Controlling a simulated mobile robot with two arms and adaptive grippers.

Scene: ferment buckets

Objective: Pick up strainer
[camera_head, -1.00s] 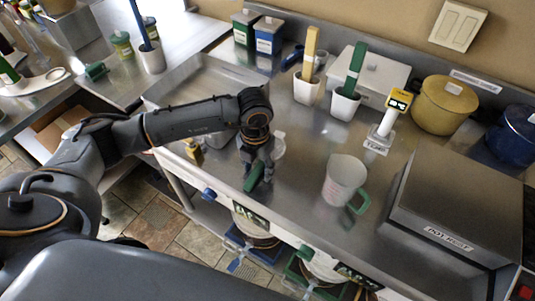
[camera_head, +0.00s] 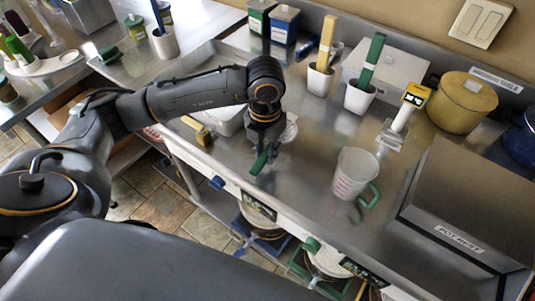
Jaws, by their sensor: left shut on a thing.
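The strainer shows as a short green handle (camera_head: 259,161) with a pale round part (camera_head: 290,130) just behind and to the right of the gripper. Much of it is hidden by the gripper. My left gripper (camera_head: 264,147) points down and is shut on the green handle near the counter's front edge. I cannot tell whether the strainer touches the counter. My right gripper is not in view.
A clear measuring jug (camera_head: 353,176) with a green handle stands to the right. White cups (camera_head: 360,97) holding tools, a yellow-screened device (camera_head: 402,118) and a yellow pot (camera_head: 461,101) stand behind. A metal box (camera_head: 468,205) fills the right side. Counter between gripper and jug is clear.

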